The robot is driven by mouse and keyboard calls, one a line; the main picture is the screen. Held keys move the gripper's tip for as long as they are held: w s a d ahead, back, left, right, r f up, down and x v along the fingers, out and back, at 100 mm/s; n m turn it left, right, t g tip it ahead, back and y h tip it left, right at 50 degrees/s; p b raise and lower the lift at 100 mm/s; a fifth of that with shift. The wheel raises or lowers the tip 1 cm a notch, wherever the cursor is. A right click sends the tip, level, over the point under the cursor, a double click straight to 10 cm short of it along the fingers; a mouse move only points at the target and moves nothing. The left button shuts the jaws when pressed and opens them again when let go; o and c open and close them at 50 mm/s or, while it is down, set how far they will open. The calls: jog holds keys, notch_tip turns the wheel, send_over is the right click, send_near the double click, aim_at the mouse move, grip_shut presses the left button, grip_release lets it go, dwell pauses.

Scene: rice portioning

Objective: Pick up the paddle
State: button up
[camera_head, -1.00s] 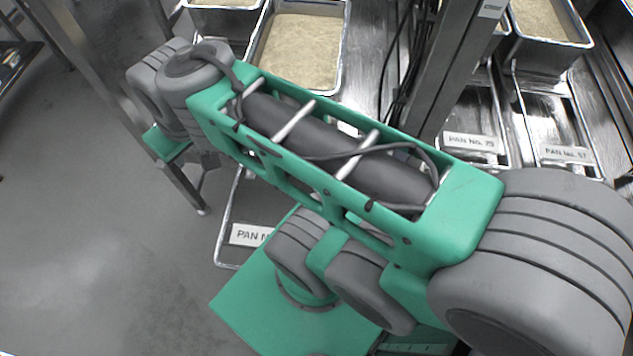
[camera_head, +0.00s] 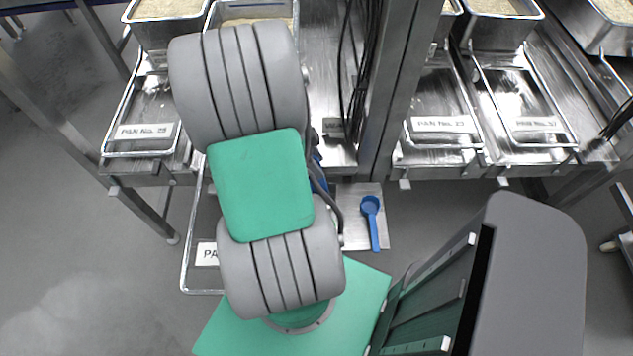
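A blue utensil with a rounded head and a straight handle (camera_head: 374,230) lies on a small light metal plate (camera_head: 347,231), right of my arm. I cannot tell whether it is the paddle or a scoop. Another bit of blue (camera_head: 319,178) shows at the right edge of my arm, mostly hidden behind it; I cannot tell what it is. My gripper is not visible; my grey and green arm links fill the left middle of the view and hide what is behind them.
Pans of rice (camera_head: 167,9) stand at the back, with more at the upper right (camera_head: 503,8). Labelled empty pans sit left (camera_head: 140,139) and right (camera_head: 443,130). A metal post (camera_head: 401,85) rises behind the plate, with black cables beside it. Open floor lies at the lower left.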

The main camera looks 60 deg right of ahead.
aim_at(322, 181)
jog(key=x, duration=0.3)
jog(key=shift+d+f, duration=0.15)
jog(key=shift+f, duration=0.05)
grip_shut()
dwell(0.4)
